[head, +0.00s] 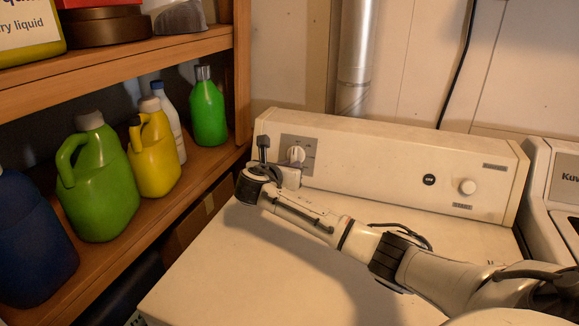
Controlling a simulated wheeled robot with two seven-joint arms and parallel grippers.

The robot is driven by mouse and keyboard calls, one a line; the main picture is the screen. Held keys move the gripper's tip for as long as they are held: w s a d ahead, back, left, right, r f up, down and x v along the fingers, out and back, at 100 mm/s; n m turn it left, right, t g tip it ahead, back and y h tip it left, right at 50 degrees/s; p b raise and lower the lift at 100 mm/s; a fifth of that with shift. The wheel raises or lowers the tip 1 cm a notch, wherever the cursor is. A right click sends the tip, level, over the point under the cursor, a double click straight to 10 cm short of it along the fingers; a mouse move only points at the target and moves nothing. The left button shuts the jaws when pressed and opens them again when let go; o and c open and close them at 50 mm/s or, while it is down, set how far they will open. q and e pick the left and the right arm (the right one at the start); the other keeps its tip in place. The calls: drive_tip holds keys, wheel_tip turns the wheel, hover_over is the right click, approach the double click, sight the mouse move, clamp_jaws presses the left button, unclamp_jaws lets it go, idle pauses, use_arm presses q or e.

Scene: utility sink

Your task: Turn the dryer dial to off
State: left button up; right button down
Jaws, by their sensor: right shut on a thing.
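The dryer (200,265) is a cream-white machine with a raised control panel (395,170) along its back. The dial (297,153) is a light round knob on a grey plate at the panel's left end. My right arm reaches in from the lower right across the dryer top. My right gripper (280,150) is at the dial, its jaws shut on it. The gripper hides part of the dial, and the dial's markings are too small to read. My left gripper is not in view.
A wooden shelf (205,165) at the left holds several bottles, including a green jug (97,185), a yellow jug (154,150) and a green bottle (207,110). A second knob (467,187) sits at the panel's right. Another machine (560,190) stands at the right edge.

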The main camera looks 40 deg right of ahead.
idle(0.3)
drive_tip(key=c, duration=1.8)
unclamp_jaws()
drive_tip(key=shift+o, duration=0.2)
drive_tip(key=shift+a, duration=0.1)
drive_tip(key=v, duration=1)
drive_tip(key=shift+s, duration=0.15)
